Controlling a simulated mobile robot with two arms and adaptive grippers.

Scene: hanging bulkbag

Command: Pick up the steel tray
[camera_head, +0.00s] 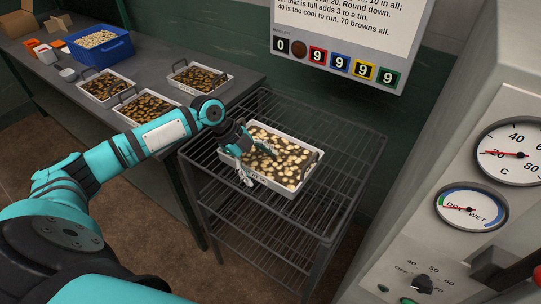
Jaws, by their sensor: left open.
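The steel tray (283,186) is a pale, shallow rectangular tray filled with brown and cream pieces. It sits on the top shelf of a wire rack (216,179). My left gripper (254,163) is open at the tray's left side. One finger shows over the contents and another by the outside of the left wall. I cannot tell whether they touch the tray. The gripper and wrist hide part of that wall. My right gripper is out of view.
Three similar filled trays (142,119) stand on the dark table (150,57) at left, with a blue crate (75,50) behind them. A panel with dials (509,153) stands close on the right. A sign (347,28) hangs behind the rack. The lower rack shelves look empty.

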